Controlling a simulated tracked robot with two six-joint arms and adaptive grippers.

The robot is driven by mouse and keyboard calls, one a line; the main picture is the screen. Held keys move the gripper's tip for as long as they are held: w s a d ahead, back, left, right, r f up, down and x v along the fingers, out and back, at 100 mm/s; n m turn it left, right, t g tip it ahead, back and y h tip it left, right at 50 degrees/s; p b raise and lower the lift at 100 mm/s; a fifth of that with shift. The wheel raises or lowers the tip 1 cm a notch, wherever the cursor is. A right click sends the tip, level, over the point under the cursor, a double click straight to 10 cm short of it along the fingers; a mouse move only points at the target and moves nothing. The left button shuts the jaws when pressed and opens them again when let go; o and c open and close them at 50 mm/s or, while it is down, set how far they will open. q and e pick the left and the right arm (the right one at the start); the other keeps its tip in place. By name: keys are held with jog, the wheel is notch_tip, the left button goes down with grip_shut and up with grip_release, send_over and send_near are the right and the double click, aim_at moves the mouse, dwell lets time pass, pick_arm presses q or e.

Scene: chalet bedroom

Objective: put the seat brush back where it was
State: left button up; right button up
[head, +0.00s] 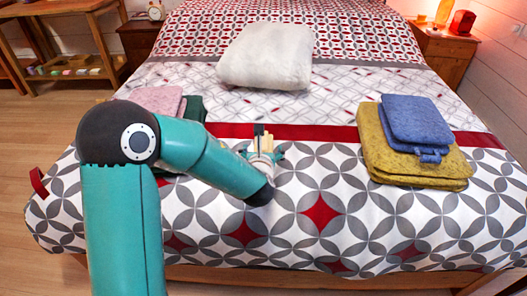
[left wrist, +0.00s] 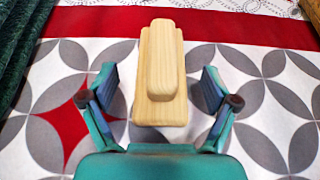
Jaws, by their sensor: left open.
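The seat brush (left wrist: 163,62) is a pale wooden block with a narrower raised grip on top. It lies on the patterned bed cover, partly over the red stripe. In the head view the brush (head: 267,143) is small and partly hidden by my left gripper (head: 263,158). In the left wrist view my left gripper (left wrist: 158,95) is open, with one finger on each side of the brush's near end and a gap on both sides. My right gripper is in neither view.
On the bed (head: 310,235) are a white pillow (head: 266,56), yellow folded cloths (head: 385,155) with a blue bundle (head: 415,119) at the right, and pink (head: 158,98) and dark green cloths (head: 194,108) at the left. The front middle of the cover is clear.

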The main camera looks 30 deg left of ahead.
pick_arm(q)
jog(key=shift+x, duration=1.55)
jog(key=shift+w+d, duration=0.1)
jog(key=shift+c, duration=0.3)
jog(key=c, duration=1.4)
jog(key=shift+o, duration=0.2)
jog(key=shift+r, duration=0.15)
